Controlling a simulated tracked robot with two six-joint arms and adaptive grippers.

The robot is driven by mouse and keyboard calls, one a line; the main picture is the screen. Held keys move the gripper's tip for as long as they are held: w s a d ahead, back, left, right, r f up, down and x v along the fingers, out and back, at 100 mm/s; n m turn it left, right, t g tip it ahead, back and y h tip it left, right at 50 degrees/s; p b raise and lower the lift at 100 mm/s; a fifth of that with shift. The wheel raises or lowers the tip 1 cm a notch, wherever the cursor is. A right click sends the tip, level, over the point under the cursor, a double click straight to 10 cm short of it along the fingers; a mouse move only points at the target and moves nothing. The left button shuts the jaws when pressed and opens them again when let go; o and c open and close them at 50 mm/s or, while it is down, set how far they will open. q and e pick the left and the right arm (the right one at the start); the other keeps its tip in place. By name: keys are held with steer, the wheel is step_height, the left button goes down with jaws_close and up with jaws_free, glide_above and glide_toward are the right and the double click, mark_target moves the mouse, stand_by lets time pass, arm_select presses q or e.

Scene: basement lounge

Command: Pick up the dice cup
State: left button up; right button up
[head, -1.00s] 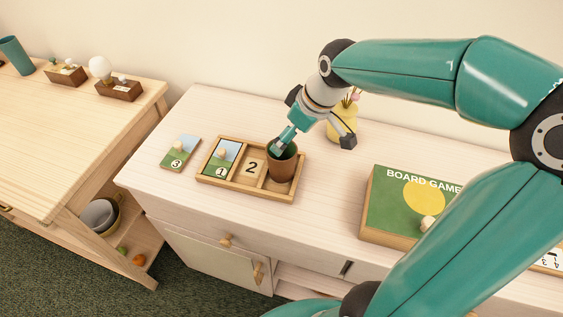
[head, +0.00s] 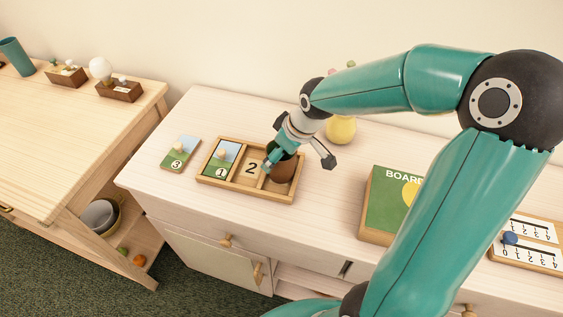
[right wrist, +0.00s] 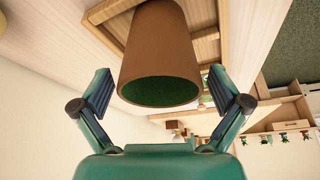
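The dice cup (head: 283,171) is brown with a green inside and stands upright in the right compartment of a wooden tray (head: 240,186) on the cabinet. My right gripper (head: 298,161) is at the cup's rim and hides part of it. In the right wrist view the cup (right wrist: 157,55) sits between the two spread fingers of the right gripper (right wrist: 160,92), with a visible gap on each side. The gripper is open and empty. My left gripper is not in view.
The tray also holds a tile marked 1 (head: 222,158) and a tile marked 2 (head: 250,168). A tile marked 3 (head: 180,153) lies left of it. A yellow vase (head: 341,130) stands behind. A board game box (head: 385,205) and a number board (head: 530,258) are to the right.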

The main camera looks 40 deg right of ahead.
steer(key=c, duration=1)
steer(key=shift+c, duration=0.2)
steer(key=shift+r, duration=0.15)
